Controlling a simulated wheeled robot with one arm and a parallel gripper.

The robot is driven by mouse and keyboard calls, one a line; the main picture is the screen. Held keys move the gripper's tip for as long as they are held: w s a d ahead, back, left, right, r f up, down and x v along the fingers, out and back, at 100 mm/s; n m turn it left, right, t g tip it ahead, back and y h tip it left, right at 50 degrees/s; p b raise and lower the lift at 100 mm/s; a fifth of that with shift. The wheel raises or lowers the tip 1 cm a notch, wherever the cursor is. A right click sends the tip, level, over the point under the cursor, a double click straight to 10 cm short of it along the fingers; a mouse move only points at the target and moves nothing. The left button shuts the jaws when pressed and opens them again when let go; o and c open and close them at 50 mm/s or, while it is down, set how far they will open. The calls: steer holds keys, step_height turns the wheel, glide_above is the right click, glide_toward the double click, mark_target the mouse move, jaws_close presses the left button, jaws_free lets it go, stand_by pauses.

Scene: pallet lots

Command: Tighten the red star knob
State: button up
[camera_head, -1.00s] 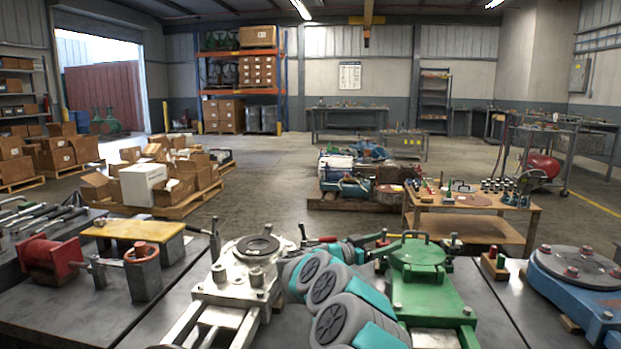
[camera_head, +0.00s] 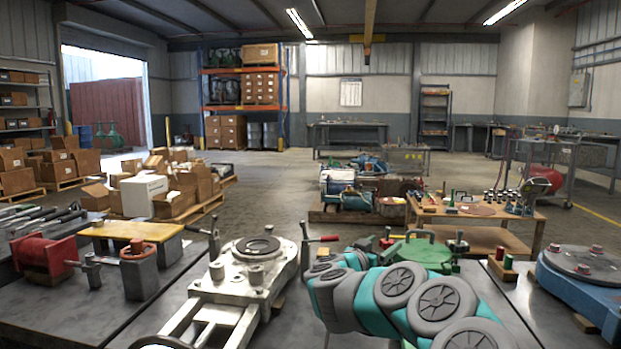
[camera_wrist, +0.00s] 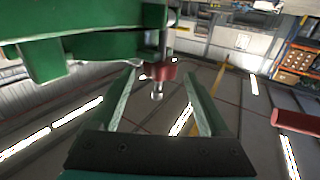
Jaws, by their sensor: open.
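A red knob-like part (camera_wrist: 167,70) with a metal stud end shows in the wrist view, below a green fixture (camera_wrist: 95,45). The view is tilted, with ceiling lights low in the picture. My gripper (camera_wrist: 159,78) is open. Its two green fingers reach up on either side of the red part, with gaps showing; depth and contact are hard to judge. In the head view the green fixture (camera_head: 425,252) stands on the bench, largely hidden by my arm. A small red part (camera_head: 388,242) shows at its left. My fingertips cannot be made out there.
A red vise (camera_head: 45,252) is farther left. A blue round-topped fixture (camera_head: 585,290) is at the right. A wooden cart (camera_head: 480,218) stands beyond the bench.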

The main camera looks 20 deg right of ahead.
steer(key=v, duration=0.5)
steer(key=w+a+r+n+t+y, duration=0.1)
steer(key=w+r+n+t, duration=0.15)
steer(key=r, duration=0.45)
steer(key=w+a+r+n+t+y, duration=0.1)
steer(key=w+a+r+t, duration=0.2)
steer(key=r, duration=0.5)
steer(key=w+a+r+n+t+y, duration=0.4)
steer(key=w+a+y, duration=0.1)
steer(key=a, duration=0.4)
steer(key=shift+r, duration=0.25)
